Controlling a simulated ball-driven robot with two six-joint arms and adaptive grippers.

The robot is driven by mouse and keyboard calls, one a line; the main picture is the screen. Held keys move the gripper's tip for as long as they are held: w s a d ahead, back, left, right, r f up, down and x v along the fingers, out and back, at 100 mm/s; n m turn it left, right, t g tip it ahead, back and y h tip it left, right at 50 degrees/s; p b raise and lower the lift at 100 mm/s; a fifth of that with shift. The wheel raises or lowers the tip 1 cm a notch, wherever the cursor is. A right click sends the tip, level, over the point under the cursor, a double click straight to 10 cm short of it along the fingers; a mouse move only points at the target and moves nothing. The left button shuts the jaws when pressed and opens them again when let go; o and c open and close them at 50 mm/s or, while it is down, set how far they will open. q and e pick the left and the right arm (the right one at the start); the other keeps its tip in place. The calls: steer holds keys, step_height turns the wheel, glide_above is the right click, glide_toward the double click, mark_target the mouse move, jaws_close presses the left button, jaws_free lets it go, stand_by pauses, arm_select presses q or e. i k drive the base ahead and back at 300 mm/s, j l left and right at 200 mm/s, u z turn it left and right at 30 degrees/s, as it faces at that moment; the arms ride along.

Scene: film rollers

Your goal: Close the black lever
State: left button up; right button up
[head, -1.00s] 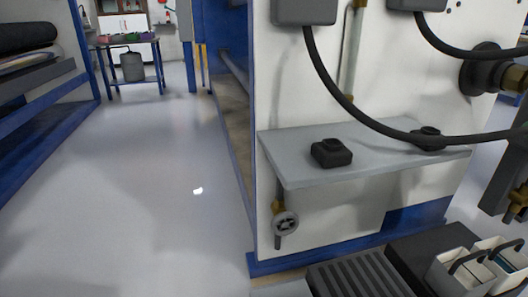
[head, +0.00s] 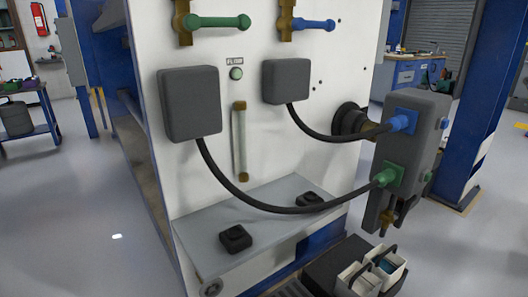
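I see no clearly black lever in the head view. A green lever (head: 222,21) on a brass valve sits at the top of the white machine panel (head: 285,135), pointing right. A blue lever (head: 312,25) on another brass valve is to its right, also pointing right. Neither of my grippers is in view.
Two dark grey boxes (head: 190,104) (head: 286,81) feed black cables to a grey connector block (head: 410,150). A grey shelf (head: 275,215) carries two black blocks (head: 235,238) (head: 310,199). White containers (head: 383,272) stand at bottom right. Left floor (head: 80,220) is clear.

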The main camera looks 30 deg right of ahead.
mark_target(398, 223)
steer(key=z, duration=2.1)
